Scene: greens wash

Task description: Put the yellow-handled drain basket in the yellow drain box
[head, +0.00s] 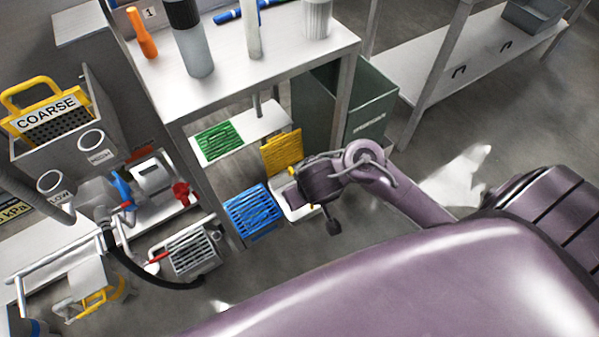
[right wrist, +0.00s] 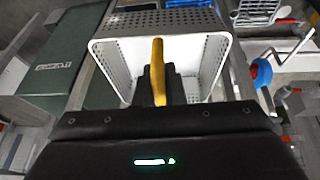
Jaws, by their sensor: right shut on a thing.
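My right gripper (head: 303,188) is shut on the yellow handle (right wrist: 158,70) of a white perforated drain basket (right wrist: 118,62). In the right wrist view the handle stands between the fingers, and the basket's open rim surrounds it. In the head view the gripper hides most of what it holds; a white edge (head: 290,212) shows beside it. A yellow slatted thing (head: 281,152), perhaps the yellow drain box, is just behind and left of the gripper, partly covered. I cannot tell if the basket touches it. My left gripper is not in view.
A blue slatted box (head: 252,212) is left of my right gripper. A green one (head: 217,141) lies on a low white shelf (head: 262,123). A dark green bin (head: 372,105) stands behind. A yellow-handled COARSE strainer (head: 50,113) sits at far left. Open floor lies right.

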